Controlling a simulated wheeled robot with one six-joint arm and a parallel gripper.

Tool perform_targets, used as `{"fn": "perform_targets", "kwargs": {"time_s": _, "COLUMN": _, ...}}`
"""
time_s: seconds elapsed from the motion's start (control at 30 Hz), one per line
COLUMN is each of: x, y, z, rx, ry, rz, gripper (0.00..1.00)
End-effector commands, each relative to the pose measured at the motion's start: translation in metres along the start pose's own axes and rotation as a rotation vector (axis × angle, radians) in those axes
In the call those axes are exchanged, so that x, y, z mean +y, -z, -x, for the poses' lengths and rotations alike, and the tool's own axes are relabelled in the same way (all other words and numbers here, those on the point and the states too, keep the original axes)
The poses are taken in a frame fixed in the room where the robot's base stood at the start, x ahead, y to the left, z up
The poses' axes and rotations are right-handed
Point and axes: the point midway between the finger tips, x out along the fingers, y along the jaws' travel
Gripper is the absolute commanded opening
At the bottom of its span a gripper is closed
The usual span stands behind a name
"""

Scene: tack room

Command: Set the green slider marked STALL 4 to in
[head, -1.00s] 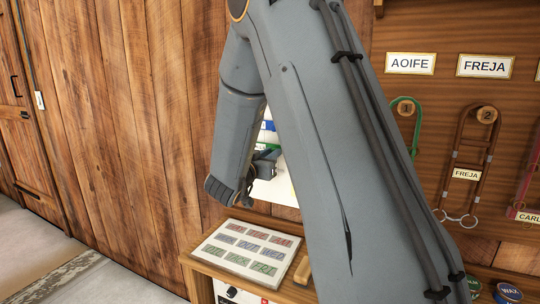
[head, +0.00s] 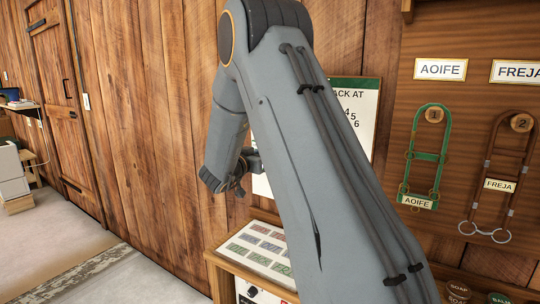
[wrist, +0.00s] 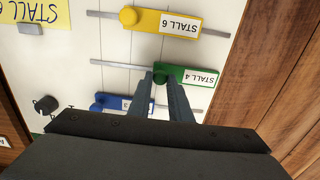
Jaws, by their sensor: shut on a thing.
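The green slider marked STALL 4 (wrist: 190,76) is on a white panel (wrist: 75,50) in the wrist view, its lettering upside down. Its round knob is between the two fingertips of my gripper (wrist: 160,76), which is shut on it. The slider's grey rail (wrist: 115,65) shows bare to the left of the knob. No in or out marking is readable. In the head view my gripper (head: 248,163) is at the wall board, mostly behind my arm, and the slider cannot be made out.
The yellow STALL 6 slider (wrist: 165,21) sits above the green one in the wrist view; a blue slider (wrist: 110,104) sits below, partly covered by my fingers. A black knob (wrist: 46,104) is at left. A tray of tags (head: 258,247) lies under the board in the head view.

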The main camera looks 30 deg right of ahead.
Motion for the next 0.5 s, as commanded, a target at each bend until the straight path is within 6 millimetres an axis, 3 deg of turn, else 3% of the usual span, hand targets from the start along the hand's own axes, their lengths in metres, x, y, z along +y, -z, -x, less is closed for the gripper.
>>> {"fn": "perform_targets", "kwargs": {"time_s": 0.2, "x": -0.0030, "y": 0.0012, "z": 0.0010, "rx": 0.001, "ry": 0.007, "rz": -0.002, "gripper": 0.00}}
{"fn": "perform_targets", "kwargs": {"time_s": 0.23, "x": -0.0032, "y": 0.0013, "z": 0.0011, "rx": 0.001, "ry": 0.007, "rz": -0.002, "gripper": 0.23}}
{"fn": "perform_targets", "kwargs": {"time_s": 0.3, "x": -0.0032, "y": 0.0012, "z": 0.0013, "rx": 0.001, "ry": 0.007, "rz": -0.002, "gripper": 0.35}}
{"fn": "perform_targets", "kwargs": {"time_s": 0.5, "x": -0.0022, "y": 0.0009, "z": 0.0009, "rx": 0.001, "ry": 0.005, "rz": -0.002, "gripper": 0.36}}
